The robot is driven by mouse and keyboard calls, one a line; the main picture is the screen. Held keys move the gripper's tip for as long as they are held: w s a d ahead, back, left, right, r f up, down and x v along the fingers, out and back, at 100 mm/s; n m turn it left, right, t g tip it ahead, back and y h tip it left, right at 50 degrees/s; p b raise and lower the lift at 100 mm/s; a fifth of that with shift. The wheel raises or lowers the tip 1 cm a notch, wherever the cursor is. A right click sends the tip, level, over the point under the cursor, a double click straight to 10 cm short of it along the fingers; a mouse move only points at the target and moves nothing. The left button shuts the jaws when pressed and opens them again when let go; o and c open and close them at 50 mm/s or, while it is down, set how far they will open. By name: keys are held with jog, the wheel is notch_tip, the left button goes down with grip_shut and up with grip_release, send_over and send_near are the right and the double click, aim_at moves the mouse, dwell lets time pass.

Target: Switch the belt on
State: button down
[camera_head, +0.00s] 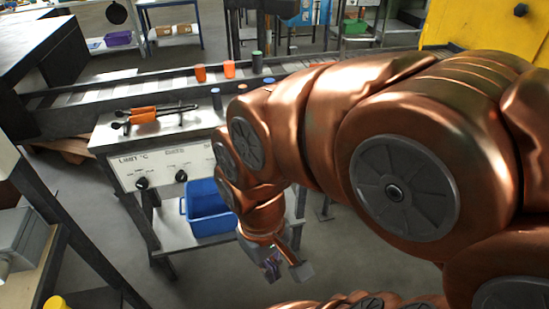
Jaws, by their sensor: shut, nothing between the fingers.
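The belt (130,95) runs across the back, with several orange, green and blue cylinders on or beside it. In front of it stands a bench with a pale control panel (160,165) on its front face. The panel has a black knob (141,183) under a "LIMIT °C" label and a second black knob (181,176) to its right. The panel's right part is hidden behind my copper-coloured arm. My gripper (287,270) is shut and empty, pointing down, low and to the right of the panel, apart from it.
A blue bin (208,207) stands on the bench's lower shelf, left of my gripper. Tongs with an orange piece (144,114) lie on the bench top. A grey box (25,240) is at the left edge. Floor in front of the bench is clear.

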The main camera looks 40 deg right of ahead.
jog(key=shift+w, duration=0.1)
jog(key=w+a+f+m+t+y+b, duration=0.15)
jog(key=w+y+b, duration=0.3)
jog(key=w, duration=0.45)
jog(key=w+a+f+m+y+b, duration=0.1)
jog(key=w+f+m+y+b, duration=0.15)
jog(key=w+b, duration=0.5)
jog(key=w+d+f+m+t+y+b, duration=0.3)
jog(key=w+d+m+y, duration=0.1)
jog(key=w+d, duration=0.6)
jog(key=w+d+f+m+t+b, duration=0.2)
jog(key=d+f+m+t+b, duration=0.1)
jog(key=d, duration=0.9)
jog(key=w+d+f+m+t+b, duration=0.1)
jog(key=d+f+m+t+b, duration=0.2)
jog(key=d+f, duration=0.5)
jog(key=d+m+t, duration=0.1)
jog(key=d+t, duration=0.1)
jog(key=d, duration=0.3)
jog(key=shift+w+d+m+h+b, duration=0.3)
jog(key=shift+w+h+b, duration=0.1)
